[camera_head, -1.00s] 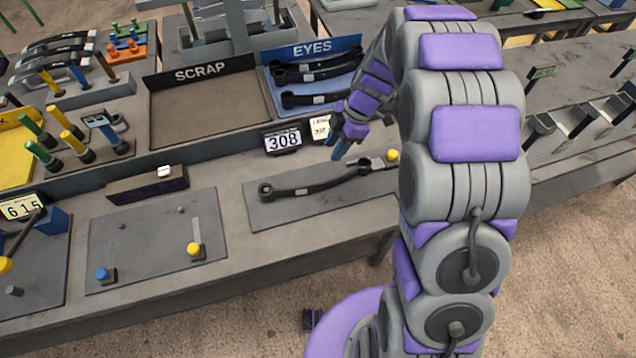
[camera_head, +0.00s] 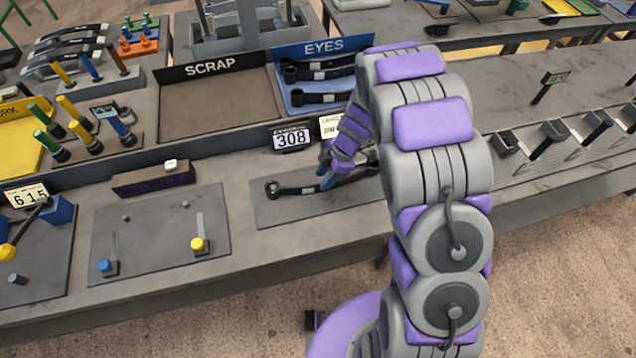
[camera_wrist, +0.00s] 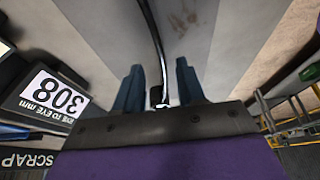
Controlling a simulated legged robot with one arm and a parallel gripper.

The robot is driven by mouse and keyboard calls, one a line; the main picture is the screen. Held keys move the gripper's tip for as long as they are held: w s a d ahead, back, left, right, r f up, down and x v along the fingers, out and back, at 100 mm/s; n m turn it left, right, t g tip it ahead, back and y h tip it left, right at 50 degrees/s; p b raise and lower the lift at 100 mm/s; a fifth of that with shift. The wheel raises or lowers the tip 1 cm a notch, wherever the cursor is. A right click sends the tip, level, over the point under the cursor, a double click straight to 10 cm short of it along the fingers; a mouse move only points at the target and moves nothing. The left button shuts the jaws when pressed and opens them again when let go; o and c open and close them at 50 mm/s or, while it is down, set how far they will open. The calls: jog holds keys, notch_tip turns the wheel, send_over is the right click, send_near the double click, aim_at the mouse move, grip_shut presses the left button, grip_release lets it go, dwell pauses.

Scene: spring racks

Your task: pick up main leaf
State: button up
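The main leaf, a dark curved bar with a rounded eye at its left end, lies on a grey plate (camera_head: 268,212) on the bench; I see its left part (camera_head: 290,190) in the head view. In the wrist view the two blue fingers of my gripper (camera_wrist: 158,68) stand apart, one on each side of the leaf (camera_wrist: 153,30), with gaps showing. I cannot tell whether either finger touches it.
A display reading 308 (camera_head: 291,139) stands just behind the plate. Behind it are the SCRAP tray (camera_head: 215,110) and the blue EYES tray (camera_head: 318,50) with dark leaves. A plate with sliding knobs (camera_head: 150,235) lies left. Slotted racks (camera_head: 560,140) stand right.

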jog(key=f, duration=0.3)
jog(key=shift+s+a+f, duration=0.1)
jog(key=shift+s+f, duration=0.1)
jog(key=shift+s, duration=0.05)
jog(key=shift+a+f, duration=0.1)
jog(key=shift+f, duration=0.05)
jog(key=shift+a, duration=0.55)
jog(key=shift+c, duration=1)
jog(key=shift+d, duration=0.3)
grip_shut()
